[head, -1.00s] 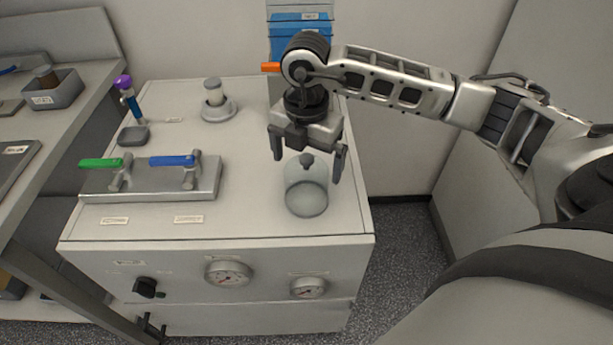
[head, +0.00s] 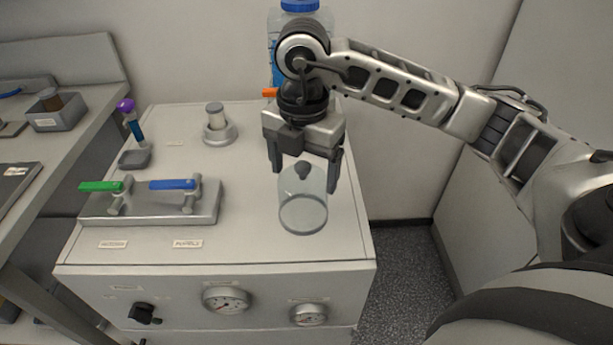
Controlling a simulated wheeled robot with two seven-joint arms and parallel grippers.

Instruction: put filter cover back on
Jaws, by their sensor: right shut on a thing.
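The filter cover (head: 303,212) is a clear dome with a dark knob on top, toward the right side of the cabinet top. My right gripper (head: 305,172) is over it from above, its two dark fingers on either side of the upper dome, shut on it. I cannot tell whether the cover's rim touches the cabinet top. A pale cylindrical filter (head: 215,113) stands upright in a round grey seat (head: 218,138) at the back, left of the cover and uncovered. My left gripper is not in view.
A metal plate with a green-handled valve (head: 101,186) and a blue-handled valve (head: 173,184) lies at the left. A purple-capped tube (head: 131,118) stands behind it. A blue-capped bottle (head: 299,6) is behind my right arm. Gauges (head: 226,299) are on the front panel.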

